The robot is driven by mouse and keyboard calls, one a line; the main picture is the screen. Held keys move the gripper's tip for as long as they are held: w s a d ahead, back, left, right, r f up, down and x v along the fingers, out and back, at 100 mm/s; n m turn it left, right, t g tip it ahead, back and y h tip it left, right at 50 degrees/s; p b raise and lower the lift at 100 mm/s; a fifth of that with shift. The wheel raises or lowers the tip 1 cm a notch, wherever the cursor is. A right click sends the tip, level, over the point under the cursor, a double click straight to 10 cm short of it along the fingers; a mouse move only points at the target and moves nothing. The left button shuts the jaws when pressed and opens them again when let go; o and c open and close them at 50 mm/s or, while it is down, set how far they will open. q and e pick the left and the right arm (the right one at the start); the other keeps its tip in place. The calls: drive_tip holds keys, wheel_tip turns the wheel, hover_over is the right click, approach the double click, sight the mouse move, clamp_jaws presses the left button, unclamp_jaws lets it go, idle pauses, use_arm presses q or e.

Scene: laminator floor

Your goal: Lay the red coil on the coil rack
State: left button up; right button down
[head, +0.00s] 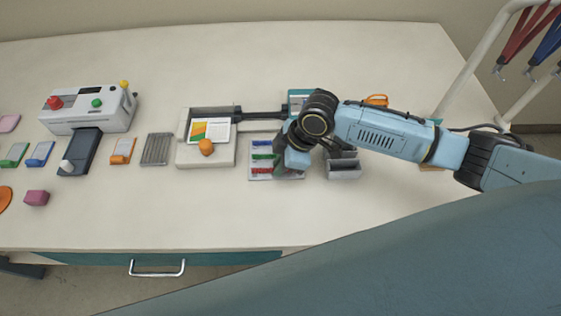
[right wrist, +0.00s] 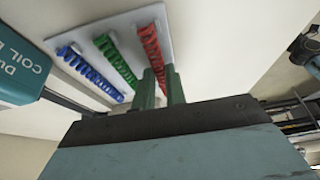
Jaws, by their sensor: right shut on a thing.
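The coil rack (head: 283,177) is a pale panel on the table, in the middle of the head view, partly hidden by my right arm. Blue, green and red coils show in parallel rows on it; the red coil (head: 262,170) is nearest the front edge. My right gripper (head: 284,168) points down at the rack's right part, its fingertips mostly hidden there. In the right wrist view, its green fingers (right wrist: 160,88) are shut on the near end of the red coil (right wrist: 150,45). The coil lies along the rack (right wrist: 125,38), parallel to the green one. I cannot tell whether it touches the panel.
A teal box with coil lettering (right wrist: 18,65) stands near the rack. A grey bin (head: 344,170) is close to its right. A cream punch (head: 205,157) with cards and an orange knob stands left. A white laminator (head: 90,107) is farther left. The table front is clear.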

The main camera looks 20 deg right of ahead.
drive_tip(key=c, duration=1.4)
unclamp_jaws()
drive_tip(key=shift+o, duration=0.2)
drive_tip(key=shift+r, duration=0.1)
drive_tip(key=p+v, duration=0.1)
drive_tip(key=v, duration=1.2)
drive_tip(key=shift+s+d, duration=0.1)
